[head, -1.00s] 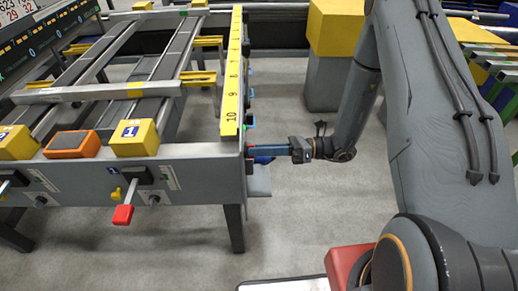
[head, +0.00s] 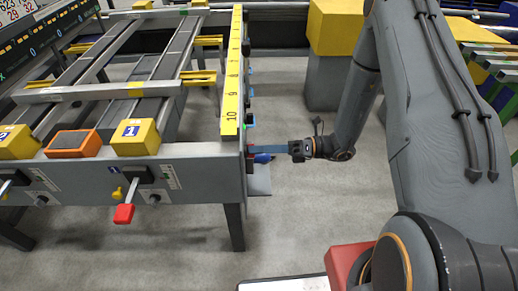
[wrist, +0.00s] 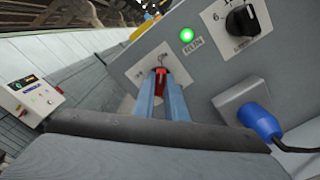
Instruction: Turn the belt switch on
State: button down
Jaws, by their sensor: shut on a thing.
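The belt switch (wrist: 161,72) is a small lever with a red part on a white plate, on the grey side panel of the runout table. My gripper (wrist: 160,86) has its two blue fingers shut on the red part of the switch in the wrist view. The fingers hide part of the lever and plate, so I cannot read its position clearly. A round green lamp (wrist: 187,36) just right of the switch is lit. In the head view my gripper (head: 256,149) reaches left to the table's right end, where the switch is too small to make out.
A black rotary knob (wrist: 240,19) is at the upper right of the panel. A blue plug (wrist: 260,121) with a cable sits in a grey socket right of my fingers. A white box with a display (wrist: 30,98) is at left. Red-handled lever (head: 124,213) is on the table front.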

jog(key=c, duration=1.8)
grip_release()
jog(key=shift+d, duration=0.1)
jog(key=d+b, duration=0.1)
jog(key=d, duration=0.6)
jog(key=shift+d, duration=0.3)
jog(key=shift+s, duration=0.15)
